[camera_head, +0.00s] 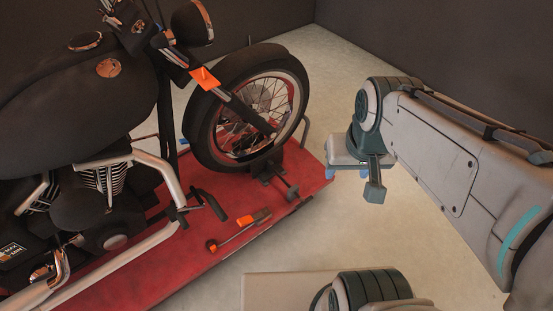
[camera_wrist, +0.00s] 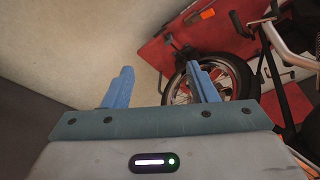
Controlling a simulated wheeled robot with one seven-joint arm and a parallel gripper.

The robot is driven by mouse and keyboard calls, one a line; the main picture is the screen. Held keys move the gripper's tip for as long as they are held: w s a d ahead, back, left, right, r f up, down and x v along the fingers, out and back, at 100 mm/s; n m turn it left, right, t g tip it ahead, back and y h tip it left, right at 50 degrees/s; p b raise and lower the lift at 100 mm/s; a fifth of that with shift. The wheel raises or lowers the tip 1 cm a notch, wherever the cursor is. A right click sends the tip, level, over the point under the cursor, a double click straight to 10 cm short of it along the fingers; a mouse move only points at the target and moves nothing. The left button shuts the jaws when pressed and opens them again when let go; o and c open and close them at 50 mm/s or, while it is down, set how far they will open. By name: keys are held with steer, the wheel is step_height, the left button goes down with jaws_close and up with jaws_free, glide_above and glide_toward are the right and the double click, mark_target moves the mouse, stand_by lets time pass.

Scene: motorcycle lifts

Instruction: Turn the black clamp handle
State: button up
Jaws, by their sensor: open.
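The black clamp (camera_head: 270,178) sits on the lift at the foot of the motorcycle's front wheel. Its handle (camera_head: 292,191) sticks out toward the lift's near edge. In the wrist view, the clamp (camera_wrist: 186,50) shows small, beyond the fingers and beside the wheel; its handle is too small to make out clearly. My gripper (camera_head: 347,173) is open, with nothing between its blue fingers. It hangs off the lift's right edge, to the right of the clamp handle and apart from it. The open fingers also show in the wrist view (camera_wrist: 160,70).
The motorcycle (camera_head: 110,90) stands on the red lift (camera_head: 180,262). Its front wheel (camera_head: 250,108) rises just behind the clamp. A long tool (camera_head: 238,233) and an orange-and-dark item (camera_head: 262,215) lie on the lift. The pale floor (camera_head: 345,70) beside the lift is clear.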

steer(key=w+f+m+g+y+b, duration=0.15)
steer(key=w+f+y+b, duration=0.4)
steer(key=f, duration=0.75)
steer(key=w+a+f+m+y+b, duration=0.1)
steer(key=w+f+m+y+b, duration=0.1)
steer(key=w+f+b, duration=0.9)
steer(key=w+f+m+g+y+b, duration=0.1)
steer(key=w+f+m+y+b, duration=0.2)
steer(key=f, duration=1.3)
steer(key=w+d+f+m+t+y+b, duration=0.2)
steer(key=w+f+t+b, duration=0.15)
steer(key=f, duration=0.55)
steer(key=w+d+f+m+t+y+b, duration=0.2)
steer(key=f+t+b, duration=0.15)
steer(key=f, duration=0.65)
steer(key=m+t+h+b, duration=0.4)
steer(key=m+t+b, duration=0.3)
steer(key=b, duration=0.3)
glide_toward(303, 201)
steer(key=x, duration=0.8)
steer(key=f+x, duration=0.1)
steer(key=x, duration=0.3)
steer(key=shift+w+d, duration=0.1)
steer(key=shift+d, duration=0.1)
